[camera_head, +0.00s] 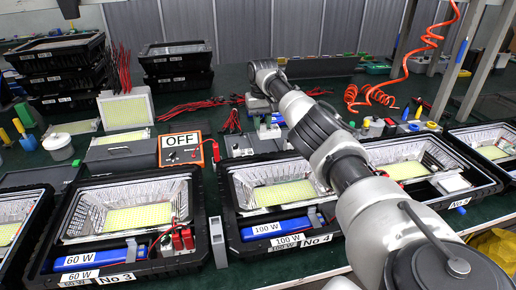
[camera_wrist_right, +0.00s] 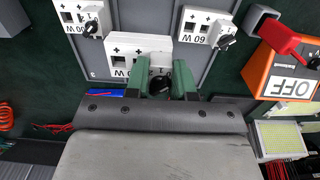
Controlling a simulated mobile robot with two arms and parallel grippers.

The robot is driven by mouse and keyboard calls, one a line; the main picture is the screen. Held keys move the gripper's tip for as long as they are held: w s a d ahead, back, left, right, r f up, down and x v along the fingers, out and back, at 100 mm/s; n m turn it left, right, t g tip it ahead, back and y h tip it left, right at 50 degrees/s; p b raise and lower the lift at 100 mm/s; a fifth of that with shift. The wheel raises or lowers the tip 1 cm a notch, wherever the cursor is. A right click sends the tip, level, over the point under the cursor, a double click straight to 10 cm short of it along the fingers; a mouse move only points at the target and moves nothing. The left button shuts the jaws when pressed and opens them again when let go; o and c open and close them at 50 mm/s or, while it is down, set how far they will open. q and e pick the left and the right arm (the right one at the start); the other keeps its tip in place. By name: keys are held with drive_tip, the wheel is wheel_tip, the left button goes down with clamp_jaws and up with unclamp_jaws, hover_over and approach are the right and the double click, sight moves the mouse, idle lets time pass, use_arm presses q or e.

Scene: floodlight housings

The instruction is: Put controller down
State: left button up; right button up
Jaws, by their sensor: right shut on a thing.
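My right gripper (camera_head: 268,128) reaches away over the bench from the lower right. In the right wrist view its two green fingers (camera_wrist_right: 170,82) are shut around the black knob of a white controller (camera_wrist_right: 140,52) with "W" lettering and plus and minus terminals. The controller is over a grey panel (camera_wrist_right: 121,27); I cannot tell whether it touches it. Two similar white controllers, marked 00 W (camera_wrist_right: 78,16) and 60 W (camera_wrist_right: 200,27), are on either side. In the head view the arm partly hides this spot. My left gripper is not in view.
An orange-black box marked OFF (camera_head: 181,154) stands left of the gripper. Floodlight housings No 3 (camera_head: 117,268) and No 4 (camera_head: 318,240) line the front. Stacked black housings (camera_head: 177,82) stand behind. A red coiled hose (camera_head: 372,94) hangs at the right.

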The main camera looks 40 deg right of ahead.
sight(262, 132)
wheel_tip(262, 132, down, 4)
drive_tip(key=shift+r, duration=0.1)
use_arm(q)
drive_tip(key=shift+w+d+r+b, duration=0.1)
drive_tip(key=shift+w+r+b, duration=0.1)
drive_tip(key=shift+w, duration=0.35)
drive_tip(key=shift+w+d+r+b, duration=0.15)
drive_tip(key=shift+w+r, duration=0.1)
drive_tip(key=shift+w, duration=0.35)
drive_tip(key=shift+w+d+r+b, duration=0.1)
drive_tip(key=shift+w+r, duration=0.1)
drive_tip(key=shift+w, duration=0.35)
use_arm(e)
drive_tip(key=shift+f, duration=1.8)
drive_tip(key=o, duration=0.4)
drive_tip(key=shift+f, duration=0.15)
drive_tip(key=o, duration=0.5)
drive_tip(key=shift+c, duration=0.2)
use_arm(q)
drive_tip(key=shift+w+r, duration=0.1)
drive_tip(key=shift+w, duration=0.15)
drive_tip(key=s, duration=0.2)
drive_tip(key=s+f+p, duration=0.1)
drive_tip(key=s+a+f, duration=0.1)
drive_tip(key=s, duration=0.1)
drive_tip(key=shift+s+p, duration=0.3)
use_arm(e)
wheel_tip(262, 132, up, 12)
drive_tip(key=shift+r, duration=0.2)
